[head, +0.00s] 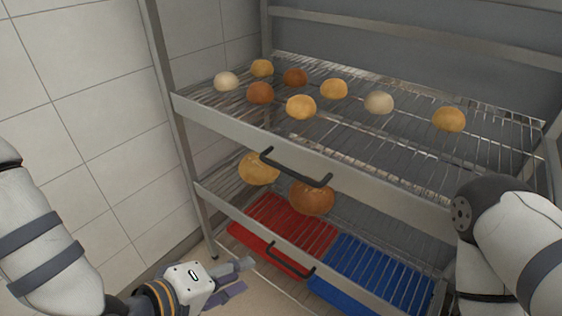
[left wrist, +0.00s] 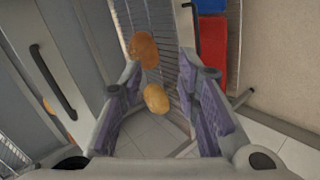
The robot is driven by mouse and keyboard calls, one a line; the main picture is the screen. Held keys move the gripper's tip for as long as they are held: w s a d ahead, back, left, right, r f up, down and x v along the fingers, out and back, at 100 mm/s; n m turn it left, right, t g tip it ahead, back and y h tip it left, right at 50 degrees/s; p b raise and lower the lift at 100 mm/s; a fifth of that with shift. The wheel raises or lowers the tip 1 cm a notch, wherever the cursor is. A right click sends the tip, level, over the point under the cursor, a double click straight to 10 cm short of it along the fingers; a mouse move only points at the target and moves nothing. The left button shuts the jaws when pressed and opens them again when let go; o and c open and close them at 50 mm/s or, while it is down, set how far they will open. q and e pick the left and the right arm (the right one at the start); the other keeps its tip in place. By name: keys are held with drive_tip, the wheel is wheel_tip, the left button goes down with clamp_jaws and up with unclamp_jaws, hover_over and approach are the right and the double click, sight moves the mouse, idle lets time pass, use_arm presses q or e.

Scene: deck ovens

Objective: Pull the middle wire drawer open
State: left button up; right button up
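Two wire drawers show in the head view. The upper drawer's grey front has a black bar handle (head: 296,167), also at the left of the left wrist view (left wrist: 52,82). The lower wire drawer's handle (head: 290,260) shows below it, and at the top of the left wrist view (left wrist: 195,25). I cannot tell for certain which one is the middle drawer. Both look pushed in. My left gripper (head: 238,280) is open and empty, low and left of the lower handle, apart from it. Its fingers stand wide in the left wrist view (left wrist: 160,75). My right gripper is out of view.
Several rolls (head: 301,107) lie on the upper wires. Two larger loaves (head: 312,198) lie on the lower wires. A red tray (head: 262,213) and a blue tray (head: 345,262) show beneath the lower wires. A rack post (head: 172,100) and tiled wall (head: 90,120) stand left.

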sight(288, 173)
use_arm(q)
drive_tip(key=w+d+r+n+t+h, duration=0.1)
drive_tip(key=w+r+t, duration=0.15)
drive_tip(key=r, duration=0.35)
drive_tip(key=w+d+r+n+t+h, duration=0.1)
drive_tip(key=w+r+n+t, duration=0.1)
drive_tip(key=w+r, duration=0.3)
drive_tip(key=x, duration=0.3)
drive_tip(key=b+x, duration=0.1)
drive_tip(key=x, duration=0.7)
drive_tip(key=shift+s+d+r, duration=0.15)
drive_tip(key=shift+d+r, duration=0.2)
drive_tip(key=shift+d, duration=0.1)
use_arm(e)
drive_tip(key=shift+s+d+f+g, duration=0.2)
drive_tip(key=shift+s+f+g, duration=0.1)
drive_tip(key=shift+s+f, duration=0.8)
use_arm(q)
drive_tip(key=shift+c, duration=0.2)
clamp_jaws()
